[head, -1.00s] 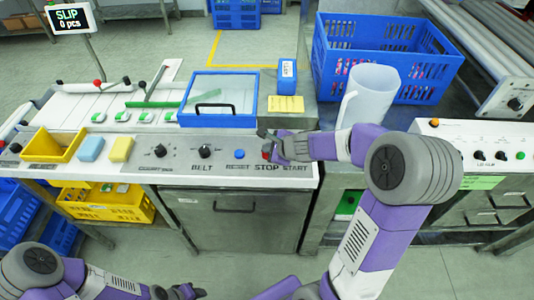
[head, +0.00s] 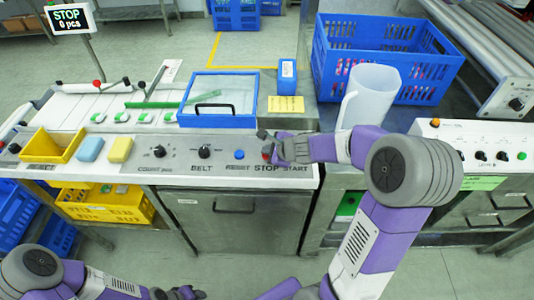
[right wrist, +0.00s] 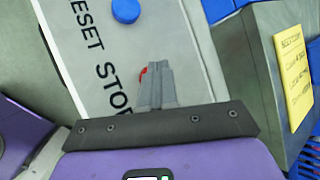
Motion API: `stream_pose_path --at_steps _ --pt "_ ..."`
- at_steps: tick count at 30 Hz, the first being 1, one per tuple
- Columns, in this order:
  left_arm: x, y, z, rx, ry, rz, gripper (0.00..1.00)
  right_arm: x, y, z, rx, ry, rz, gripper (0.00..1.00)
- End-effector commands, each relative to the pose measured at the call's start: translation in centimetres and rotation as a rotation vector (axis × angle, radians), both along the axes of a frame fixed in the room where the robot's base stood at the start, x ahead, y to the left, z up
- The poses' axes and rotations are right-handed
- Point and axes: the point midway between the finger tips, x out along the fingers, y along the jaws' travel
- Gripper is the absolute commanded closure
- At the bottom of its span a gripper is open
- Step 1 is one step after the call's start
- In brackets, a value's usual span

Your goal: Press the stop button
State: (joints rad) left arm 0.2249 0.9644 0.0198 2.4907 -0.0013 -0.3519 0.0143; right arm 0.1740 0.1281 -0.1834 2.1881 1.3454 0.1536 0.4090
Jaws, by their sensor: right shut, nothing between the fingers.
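The red stop button (head: 265,154) is on the control panel above the STOP label, mostly hidden by my right gripper (head: 272,147). In the right wrist view a sliver of the red button (right wrist: 143,73) shows beside the tip of my shut, empty right gripper (right wrist: 153,80). The fingers are at the button; whether they touch it cannot be told. The display (head: 69,18) at the top left reads STOP, 0 pcs. My left gripper (head: 188,293) is low at the bottom edge, away from the panel, and its jaws are too small to judge.
The blue reset button (head: 239,154) sits just left of the stop button, with the belt knob (head: 205,151) further left. A blue crate (head: 386,58) is at the back right.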

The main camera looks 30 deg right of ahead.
Motion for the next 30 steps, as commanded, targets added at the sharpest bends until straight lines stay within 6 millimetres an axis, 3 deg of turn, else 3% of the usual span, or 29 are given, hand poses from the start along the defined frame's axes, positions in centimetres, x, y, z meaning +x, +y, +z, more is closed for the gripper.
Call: stream_pose_path --at_steps 9,21,30 --pt "0.0 0.0 1.6 0.0 0.0 0.0 0.57 0.0 0.0 1.7 0.0 0.001 0.0 1.0" --pt "0.0 0.0 1.8 0.0 0.0 0.0 0.57 0.0 0.0 1.9 0.0 0.0 0.0 1.0" --pt "0.0 0.0 4.6 0.0 0.0 0.0 0.57 0.0 0.0 4.8 0.001 0.0 -0.001 1.0"
